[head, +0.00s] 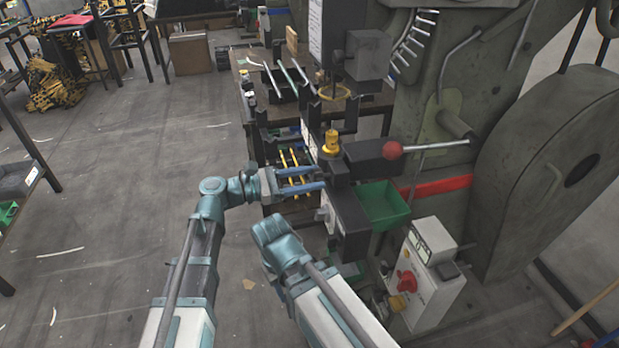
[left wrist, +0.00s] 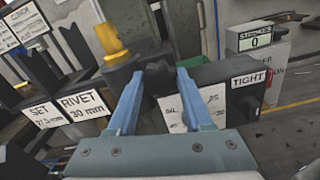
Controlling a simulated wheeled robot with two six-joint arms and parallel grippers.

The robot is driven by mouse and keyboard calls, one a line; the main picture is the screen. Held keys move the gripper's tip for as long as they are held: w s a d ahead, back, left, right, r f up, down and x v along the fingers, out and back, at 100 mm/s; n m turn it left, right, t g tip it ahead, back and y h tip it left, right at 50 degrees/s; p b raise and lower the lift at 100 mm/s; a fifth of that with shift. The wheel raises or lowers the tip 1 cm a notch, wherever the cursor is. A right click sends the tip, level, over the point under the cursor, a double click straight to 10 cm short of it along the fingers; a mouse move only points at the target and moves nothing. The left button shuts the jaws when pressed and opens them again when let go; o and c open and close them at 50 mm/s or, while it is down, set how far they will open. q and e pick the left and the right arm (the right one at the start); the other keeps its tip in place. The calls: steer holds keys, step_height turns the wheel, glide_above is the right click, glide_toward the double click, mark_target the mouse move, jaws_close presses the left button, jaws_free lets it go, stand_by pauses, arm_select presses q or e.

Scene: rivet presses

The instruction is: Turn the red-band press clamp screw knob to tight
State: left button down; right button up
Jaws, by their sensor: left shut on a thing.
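The press with the red band (head: 440,187) stands at the right of the head view. My left gripper (head: 322,190) reaches in from the left to the black block at the front of this press. A label reading TIGHT (left wrist: 249,78) is on the dark block to the right of the fingers.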

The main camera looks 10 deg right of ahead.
arm_select(q)
steer(key=m, duration=0.7)
steer(key=shift+s, duration=0.1)
steer(key=m, duration=0.4)
steer(key=shift+f, duration=0.1)
steer(key=m, duration=0.4)
steer(key=shift+s+f+m, duration=0.1)
steer(key=shift+m, duration=0.2)
steer(key=m, duration=0.3)
steer(key=shift+m+b, duration=0.3)
steer(key=shift+m, duration=0.1)
steer(key=m, duration=0.3)
steer(key=shift+f+m, duration=0.1)
steer(key=shift+m, duration=0.2)
steer(key=m, duration=0.4)
steer(key=shift+f, duration=0.1)
steer(key=shift+m, duration=1.8)
